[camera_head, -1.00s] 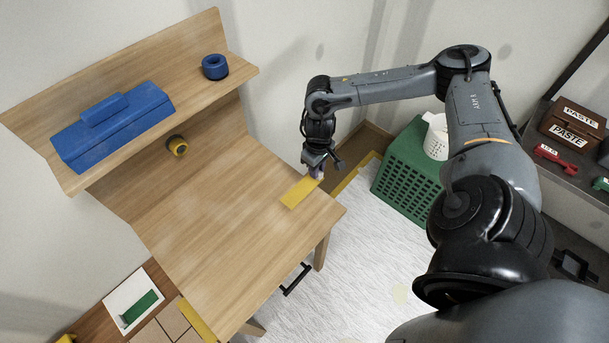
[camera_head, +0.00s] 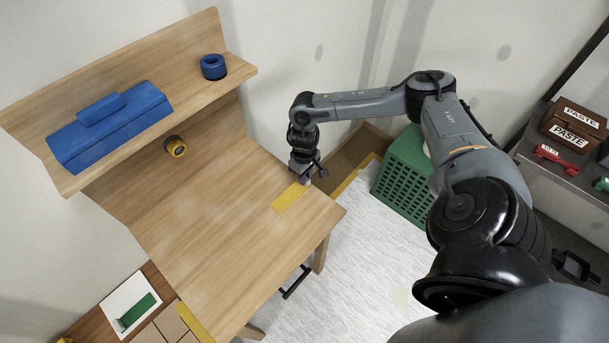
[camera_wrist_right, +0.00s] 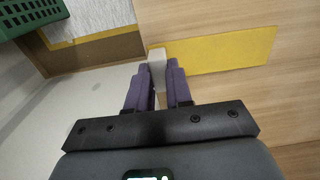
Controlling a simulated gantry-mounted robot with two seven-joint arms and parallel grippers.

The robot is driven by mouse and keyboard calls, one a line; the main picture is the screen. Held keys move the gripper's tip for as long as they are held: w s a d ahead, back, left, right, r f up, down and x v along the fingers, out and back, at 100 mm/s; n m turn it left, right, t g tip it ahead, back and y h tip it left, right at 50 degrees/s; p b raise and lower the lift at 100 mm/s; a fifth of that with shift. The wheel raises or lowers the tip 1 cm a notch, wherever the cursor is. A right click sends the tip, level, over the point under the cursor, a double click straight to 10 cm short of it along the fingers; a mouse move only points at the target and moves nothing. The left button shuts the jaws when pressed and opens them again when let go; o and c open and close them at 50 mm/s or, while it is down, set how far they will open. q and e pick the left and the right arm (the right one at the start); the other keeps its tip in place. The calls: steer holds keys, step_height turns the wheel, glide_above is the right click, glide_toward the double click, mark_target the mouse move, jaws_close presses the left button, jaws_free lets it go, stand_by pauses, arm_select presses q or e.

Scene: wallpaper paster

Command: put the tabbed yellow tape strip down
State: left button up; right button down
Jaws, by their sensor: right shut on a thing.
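The yellow tape strip (camera_head: 289,198) is over the right part of the wooden table top (camera_head: 225,245), near its back right edge. It looks flat and close to the wood; I cannot tell whether it touches. In the right wrist view the strip (camera_wrist_right: 222,52) extends right from a pale tab (camera_wrist_right: 157,62) at its left end. My right gripper (camera_head: 304,182) is shut on the tab, its purple fingers (camera_wrist_right: 158,85) on both sides of it. My left gripper is in neither view.
A shelf above the table holds a blue toolbox (camera_head: 110,127) and a blue roll (camera_head: 213,67). A yellow and black round item (camera_head: 175,146) is on the back panel. A green crate (camera_head: 402,180) stands right of the table. The middle of the table top is clear.

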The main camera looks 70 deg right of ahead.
steer(key=c, duration=1)
jaws_free()
steer(key=shift+f, duration=0.1)
steer(key=shift+c, duration=0.2)
